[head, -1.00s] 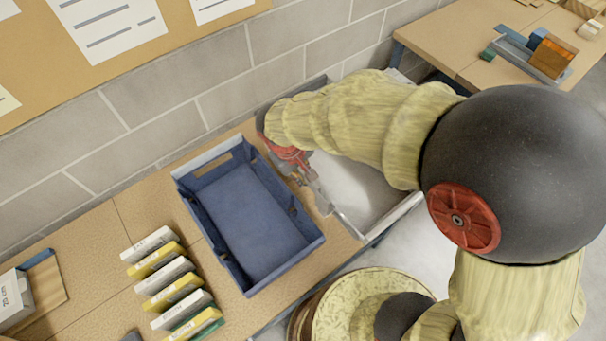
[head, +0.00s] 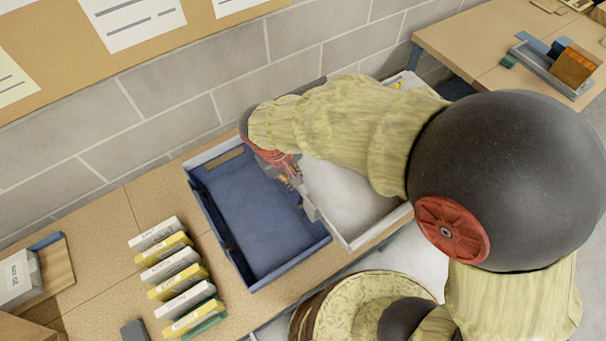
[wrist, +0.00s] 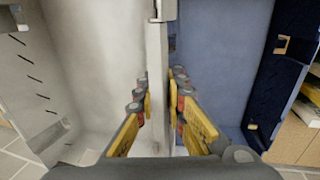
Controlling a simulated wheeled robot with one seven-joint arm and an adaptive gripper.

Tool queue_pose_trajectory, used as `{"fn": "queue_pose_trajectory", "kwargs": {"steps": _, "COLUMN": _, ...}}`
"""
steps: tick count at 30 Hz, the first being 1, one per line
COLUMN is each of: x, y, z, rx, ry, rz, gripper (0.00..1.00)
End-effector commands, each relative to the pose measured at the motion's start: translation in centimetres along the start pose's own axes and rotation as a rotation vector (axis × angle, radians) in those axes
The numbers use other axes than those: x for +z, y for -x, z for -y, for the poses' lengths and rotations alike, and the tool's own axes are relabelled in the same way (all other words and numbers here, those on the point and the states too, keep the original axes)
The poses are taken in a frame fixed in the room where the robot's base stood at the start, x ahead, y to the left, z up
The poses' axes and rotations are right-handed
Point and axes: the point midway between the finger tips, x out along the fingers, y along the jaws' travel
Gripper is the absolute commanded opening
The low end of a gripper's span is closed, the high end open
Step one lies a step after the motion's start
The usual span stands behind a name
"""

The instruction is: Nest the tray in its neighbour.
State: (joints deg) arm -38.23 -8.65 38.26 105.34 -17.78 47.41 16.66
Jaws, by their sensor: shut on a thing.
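The blue tray (head: 218,232) lies on the tan bench in the head view, and its inside looks empty. The grey-white tray (head: 376,229) is close against its right side, partly hidden by my arm. My gripper (head: 308,207) is shut on the grey-white tray's left wall. In the wrist view, my gripper (wrist: 160,98) has its fingers on both sides of that upright wall, with the grey-white tray's inside (wrist: 100,60) to the left and the blue tray (wrist: 283,85) to the right. I cannot tell whether the trays touch or overlap.
Several white and yellow boxes (head: 175,265) stand in a row left of the blue tray. A white box (head: 18,278) sits farther left. A block wall (head: 180,110) rises behind the bench. Another bench (head: 480,50) with small items is at the back right.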

Motion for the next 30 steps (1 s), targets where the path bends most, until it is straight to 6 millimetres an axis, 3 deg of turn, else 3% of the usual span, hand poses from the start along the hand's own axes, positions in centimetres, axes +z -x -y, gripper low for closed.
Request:
{"fn": "queue_pose_trajectory", "kwargs": {"steps": 19, "x": -2.1, "y": 1.5, "z": 5.9, "rx": 0.0, "ry": 0.003, "rz": -0.004, "gripper": 0.0}}
{"fn": "queue_pose_trajectory", "kwargs": {"steps": 30, "x": -2.4, "y": 1.7, "z": 6.7, "rx": 0.0, "ry": 0.0, "rz": -0.003, "gripper": 0.0}}
